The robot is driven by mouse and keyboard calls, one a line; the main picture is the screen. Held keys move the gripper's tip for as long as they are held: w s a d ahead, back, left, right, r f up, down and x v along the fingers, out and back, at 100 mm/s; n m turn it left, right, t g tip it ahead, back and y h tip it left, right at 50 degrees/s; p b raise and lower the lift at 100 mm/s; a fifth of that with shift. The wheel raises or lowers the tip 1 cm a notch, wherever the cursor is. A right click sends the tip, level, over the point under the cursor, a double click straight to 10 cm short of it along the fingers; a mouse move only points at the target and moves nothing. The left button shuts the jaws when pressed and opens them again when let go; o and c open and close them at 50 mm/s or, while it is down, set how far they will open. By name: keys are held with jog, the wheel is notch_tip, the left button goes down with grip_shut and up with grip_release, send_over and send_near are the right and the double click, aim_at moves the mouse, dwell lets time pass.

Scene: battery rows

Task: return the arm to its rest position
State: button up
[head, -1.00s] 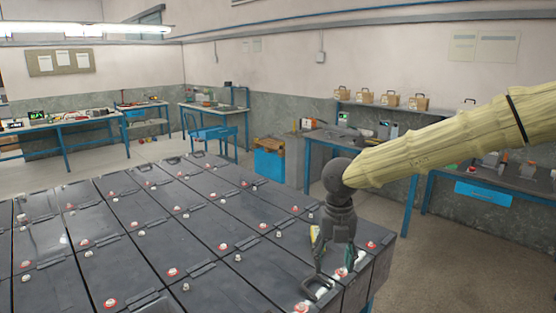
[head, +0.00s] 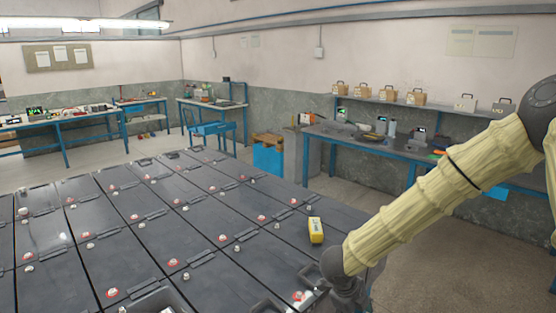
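My arm (head: 440,205) reaches in from the right edge, its pale yellow sleeve sloping down to the left. The dark end of my gripper (head: 347,291) is low at the bottom of the head view, over the front right part of the battery rows. Its fingers are not seen, being cut off by the lower edge or hidden, so I cannot tell whether it is open or shut. A small yellow device (head: 316,230) stands on a dark battery (head: 338,217) near the right edge of the rows, apart from the visible part of my gripper.
Rows of dark batteries (head: 140,235) with red and white terminals fill the front and left. A long blue-legged bench (head: 375,147) with tools runs behind my arm on the right. A blue box (head: 268,158) stands on the floor. Bare floor (head: 430,260) lies right of the batteries.

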jog(key=s+d+f+n+t, duration=0.1)
jog(key=s+f+n, duration=0.55)
jog(key=f, duration=0.35)
jog(key=s+d+f+n, duration=0.2)
jog(key=s+f+n, duration=0.4)
jog(key=f+n, duration=0.25)
jog(key=s+f+n+g+y, duration=0.1)
jog(key=s+f+n, duration=0.1)
jog(key=s+n, duration=0.2)
jog(key=s+a+f+n+g+y, duration=0.1)
jog(key=s+f+n, duration=0.2)
jog(key=s, duration=0.7)
jog(key=s+f+n+y, duration=0.2)
jog(key=s+f+n, duration=0.1)
jog(key=s+n, duration=0.2)
jog(key=s, duration=0.2)
jog(key=shift+s+a+g+b, duration=0.15)
jog(key=shift+s+g+b, duration=0.15)
jog(key=shift+g+b, duration=0.1)
